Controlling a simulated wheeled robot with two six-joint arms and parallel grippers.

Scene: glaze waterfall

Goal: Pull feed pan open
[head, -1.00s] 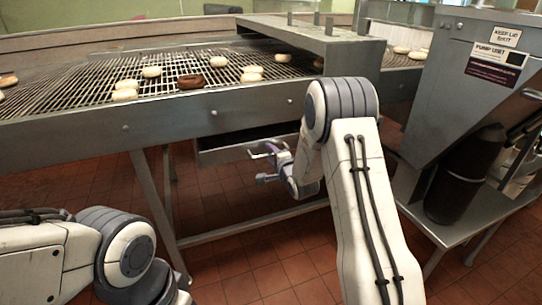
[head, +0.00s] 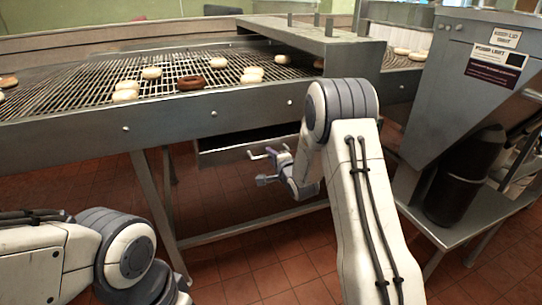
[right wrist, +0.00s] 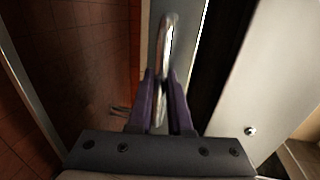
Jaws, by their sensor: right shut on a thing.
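The feed pan (head: 222,157) is a grey metal drawer under the front rail of the conveyor. A dark gap shows above its front edge. Its bar handle (head: 257,154) sticks out at the front, and it shows as a shiny bar in the right wrist view (right wrist: 165,38). My right gripper (head: 266,168) is at the handle. In the right wrist view its purple fingers (right wrist: 161,105) are shut on the bar, one on each side. My left arm is at the lower left, with its gripper out of frame.
A hopper unit (head: 450,85) with a dark cylinder (head: 465,175) stands at right. The tiled floor ahead is clear.

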